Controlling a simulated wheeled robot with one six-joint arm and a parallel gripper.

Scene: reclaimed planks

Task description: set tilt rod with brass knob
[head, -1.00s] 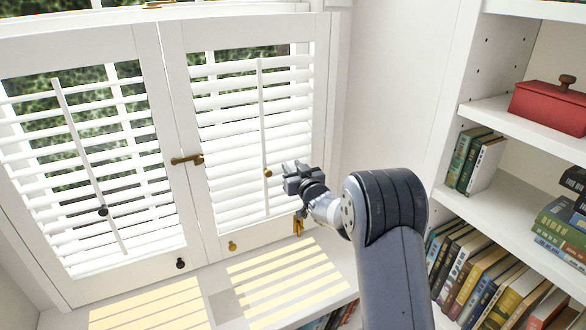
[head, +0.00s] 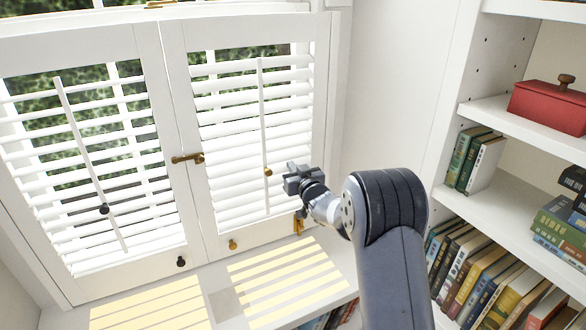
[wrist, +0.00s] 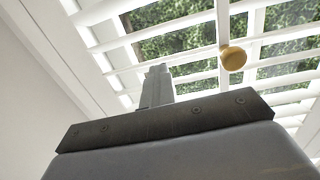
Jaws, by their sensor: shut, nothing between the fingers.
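The right shutter's white tilt rod (head: 262,115) runs down the front of its slats. Its brass knob (head: 267,171) sits low on the rod. The knob also shows in the wrist view (wrist: 233,58), right of my fingers. My gripper (head: 288,180) is just right of the knob in the head view. In the wrist view my gripper (wrist: 157,85) is shut and empty, its fingers together and apart from the knob. The slats are tilted, with greenery showing through gaps.
The left shutter has its own rod with a black knob (head: 104,209). A brass latch (head: 187,158) joins the shutters. The sill (head: 222,300) below is clear. A bookshelf (head: 510,190) with books and a red box (head: 548,107) stands right.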

